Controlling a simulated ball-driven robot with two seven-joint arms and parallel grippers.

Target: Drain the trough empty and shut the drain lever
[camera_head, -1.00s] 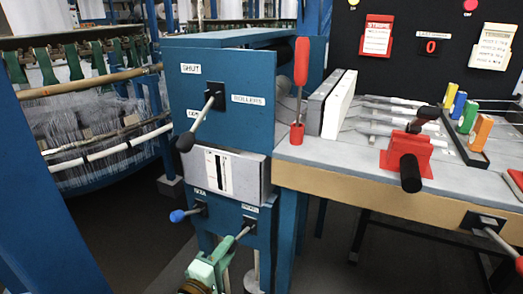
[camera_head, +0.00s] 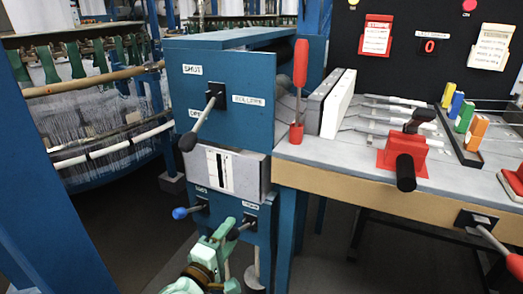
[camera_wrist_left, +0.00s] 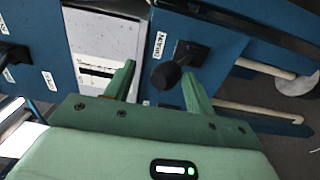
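The drain lever (camera_head: 243,228) is on the lower right of the blue cabinet front, partly hidden by my left gripper (camera_head: 228,240). In the left wrist view the black knob of the drain lever (camera_wrist_left: 168,74) shows beside a "DRAIN" label. It appears between the two green fingers of my left gripper (camera_wrist_left: 160,80), which are apart. I cannot tell whether either finger touches it. The grey trough front (camera_head: 255,178) has a white gauge panel with a dark vertical slot (camera_head: 220,170); its inside is hidden. My right gripper is not in view.
A blue-knobbed lever (camera_head: 181,213) sits left of the drain lever. Above the trough, a black-knobbed lever (camera_head: 204,120) sticks out from the blue panel. A grey bench (camera_head: 350,158) with red-handled tools extends right. The loom (camera_head: 95,110) stands at left.

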